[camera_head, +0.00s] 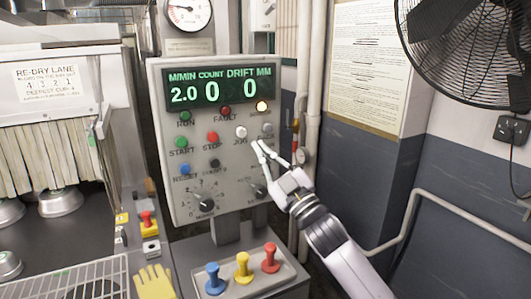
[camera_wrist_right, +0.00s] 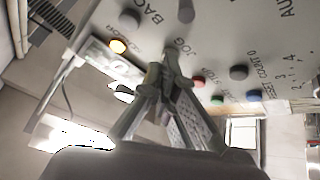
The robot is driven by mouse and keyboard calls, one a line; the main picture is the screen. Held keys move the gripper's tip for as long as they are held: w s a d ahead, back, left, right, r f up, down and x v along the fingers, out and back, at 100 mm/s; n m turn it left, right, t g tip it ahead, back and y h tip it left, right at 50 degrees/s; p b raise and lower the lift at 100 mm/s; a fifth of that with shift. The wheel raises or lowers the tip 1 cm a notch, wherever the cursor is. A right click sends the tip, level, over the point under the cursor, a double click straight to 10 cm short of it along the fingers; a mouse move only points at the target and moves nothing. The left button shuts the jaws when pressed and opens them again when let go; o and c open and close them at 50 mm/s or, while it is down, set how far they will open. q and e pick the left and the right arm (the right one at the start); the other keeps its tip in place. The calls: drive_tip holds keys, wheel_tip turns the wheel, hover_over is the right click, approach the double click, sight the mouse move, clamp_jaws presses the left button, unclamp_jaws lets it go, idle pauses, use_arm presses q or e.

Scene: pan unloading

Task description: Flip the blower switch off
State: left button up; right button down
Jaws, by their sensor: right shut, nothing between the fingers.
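A grey control panel (camera_head: 225,170) stands at the centre of the head view, with a green display, lamps, buttons and two dark knobs. No label reading "blower" is legible to me. A selector knob (camera_head: 258,192) with an AUTO mark sits at its lower right. A wall socket with a switch (camera_head: 512,129) is at the far right below a fan. My right gripper (camera_head: 264,146) is shut and empty in front of the panel's right side, near the white JOG button (camera_head: 241,132). Its fingertips (camera_wrist_right: 180,62) also point at the panel in the right wrist view. My left gripper is out of view.
A tray with blue, yellow and red levers (camera_head: 243,268) stands below the panel. A yellow glove (camera_head: 155,282) and wire rack (camera_head: 85,280) lie at lower left. The wall fan (camera_head: 470,45) is upper right. A pale pipe (camera_head: 400,240) runs along the right wall.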

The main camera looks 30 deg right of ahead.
use_arm(q)
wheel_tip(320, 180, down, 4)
drive_tip(key=b, duration=0.4)
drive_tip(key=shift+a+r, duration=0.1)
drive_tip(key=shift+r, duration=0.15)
use_arm(e)
drive_tip(key=a+v, duration=0.1)
drive_tip(key=v, duration=0.9)
drive_tip(key=shift+d+r, duration=0.15)
drive_tip(key=shift+d, duration=0.2)
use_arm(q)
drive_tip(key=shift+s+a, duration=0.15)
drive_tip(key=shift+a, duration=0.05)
use_arm(e)
drive_tip(key=shift+s, duration=0.1)
